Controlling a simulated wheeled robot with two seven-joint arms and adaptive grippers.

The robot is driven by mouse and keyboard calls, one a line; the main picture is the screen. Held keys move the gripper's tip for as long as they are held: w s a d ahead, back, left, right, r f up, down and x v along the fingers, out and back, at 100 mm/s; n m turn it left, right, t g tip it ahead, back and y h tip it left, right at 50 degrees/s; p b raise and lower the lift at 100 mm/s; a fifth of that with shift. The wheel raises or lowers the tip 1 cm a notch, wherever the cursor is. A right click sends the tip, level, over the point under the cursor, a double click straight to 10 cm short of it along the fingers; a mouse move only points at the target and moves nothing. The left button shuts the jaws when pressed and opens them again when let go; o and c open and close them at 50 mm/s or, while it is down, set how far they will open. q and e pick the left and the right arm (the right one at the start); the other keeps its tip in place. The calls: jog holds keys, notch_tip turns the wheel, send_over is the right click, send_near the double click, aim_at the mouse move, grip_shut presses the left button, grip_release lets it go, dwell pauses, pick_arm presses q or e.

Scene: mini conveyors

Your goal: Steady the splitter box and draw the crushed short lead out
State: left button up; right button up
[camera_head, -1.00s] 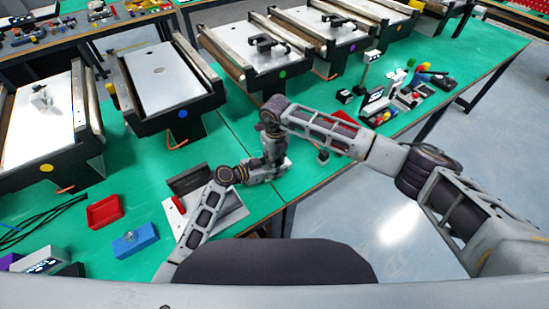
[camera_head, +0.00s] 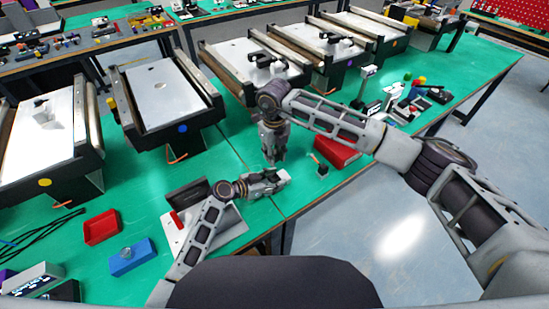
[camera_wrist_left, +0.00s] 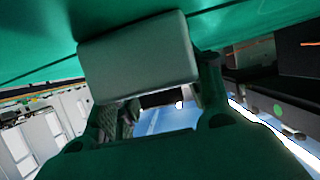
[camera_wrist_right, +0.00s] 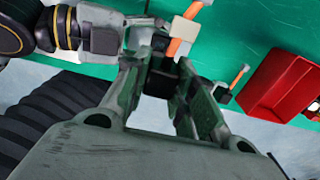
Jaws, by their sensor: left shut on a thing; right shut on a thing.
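The splitter box shows in the left wrist view as a pale grey block (camera_wrist_left: 137,60). My left gripper (camera_head: 283,177) is shut on it, low over the front of the green table. My right gripper (camera_head: 274,158) points down just behind and above the left one, apart from it. In the right wrist view its fingers (camera_wrist_right: 163,65) are closed around a dark piece. My left gripper also shows there at upper left (camera_wrist_right: 100,38). How the lead is crushed cannot be seen.
A red tray (camera_head: 336,154) lies right of the grippers, with a small black block (camera_head: 322,171) and another orange piece beside it. Dark and pale panels lie left. A red bin (camera_head: 102,227) and blue box (camera_head: 131,257) stand farther left. Conveyors line the back.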

dwell(0.3)
pick_arm(q)
jog(key=o, duration=1.3)
jog(key=shift+a+r, duration=0.1)
jog(key=shift+a, duration=0.05)
jog(key=shift+v, duration=5.9)
jog(key=shift+s, duration=0.1)
